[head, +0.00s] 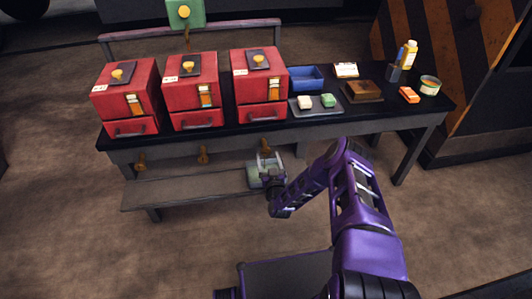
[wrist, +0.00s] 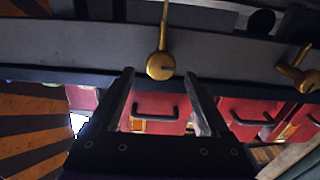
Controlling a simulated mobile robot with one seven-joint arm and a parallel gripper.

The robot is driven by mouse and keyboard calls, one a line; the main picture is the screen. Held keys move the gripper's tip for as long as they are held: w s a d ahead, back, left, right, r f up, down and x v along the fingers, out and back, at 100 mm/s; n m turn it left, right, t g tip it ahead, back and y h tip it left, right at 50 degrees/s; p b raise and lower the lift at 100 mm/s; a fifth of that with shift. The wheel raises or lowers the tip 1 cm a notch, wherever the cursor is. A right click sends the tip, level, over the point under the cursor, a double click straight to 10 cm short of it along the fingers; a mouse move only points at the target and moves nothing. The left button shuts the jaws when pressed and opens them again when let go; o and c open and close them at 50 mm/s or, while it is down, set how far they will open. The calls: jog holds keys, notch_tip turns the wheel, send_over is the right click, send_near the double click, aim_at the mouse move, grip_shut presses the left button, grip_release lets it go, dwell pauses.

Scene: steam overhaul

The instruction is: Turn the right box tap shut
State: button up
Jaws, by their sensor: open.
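Three red boxes stand in a row on the dark bench, and the right box (head: 259,90) is nearest the blue tray. Brass taps show below the bench's front edge: a left tap (head: 140,162), a middle tap (head: 203,155) and the right tap (head: 265,146), partly hidden by my gripper. In the wrist view the right tap (wrist: 160,66) has a round brass head and a thin stem. My gripper (head: 266,160) is open at the right tap. In the wrist view my gripper (wrist: 158,75) has its fingertips on either side of the tap head, with gaps showing.
The middle tap (wrist: 300,72) shows at the right of the wrist view. A lower shelf (head: 185,190) runs beneath the bench. Open floor lies in front.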

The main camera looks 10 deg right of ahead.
aim_at(267, 153)
jog(key=shift+w+b, duration=0.35)
jog(key=shift+w, duration=1.95)
jog(key=shift+c, duration=0.2)
grip_shut()
jog(key=m, duration=0.6)
jog(key=shift+d, duration=0.1)
jog(key=m, duration=0.5)
jog(key=shift+f+m, duration=0.15)
jog(key=shift+m, duration=0.25)
